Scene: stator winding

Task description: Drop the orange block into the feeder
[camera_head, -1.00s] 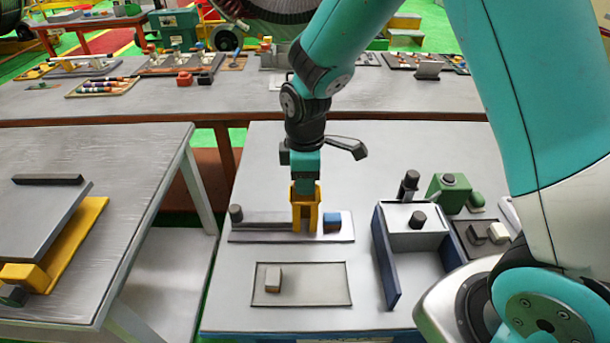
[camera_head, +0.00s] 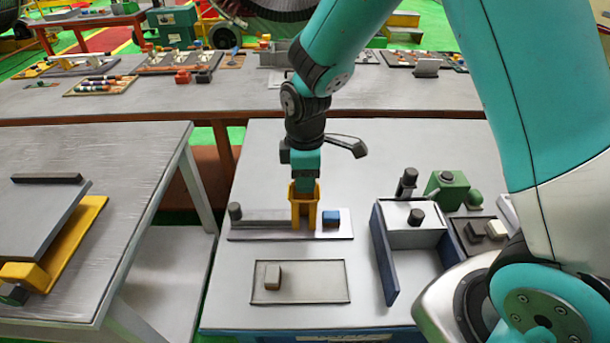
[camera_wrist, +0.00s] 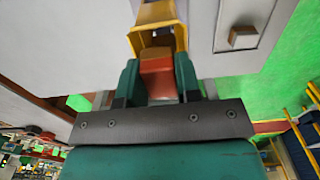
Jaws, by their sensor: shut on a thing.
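The orange block (camera_wrist: 158,78) is between the teal fingers of my gripper (camera_head: 305,186) in the wrist view. My gripper is shut on it. The yellow feeder (camera_head: 304,212) stands upright on a grey plate (camera_head: 250,236) on the near table. My gripper is directly above the feeder's mouth in the head view. In the wrist view the far end of the block is at the open mouth of the feeder (camera_wrist: 181,38), with yellow walls around it. How deep the block sits in it cannot be told. The block is hidden in the head view.
A blue block (camera_head: 331,218) and a dark grey cylinder (camera_head: 235,211) are on the plate, either side of the feeder. A shallow tray (camera_head: 320,283) with a small grey-brown block (camera_head: 272,277) lies in front. A dark blue-walled box (camera_head: 386,262) and green device (camera_head: 447,190) stand right.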

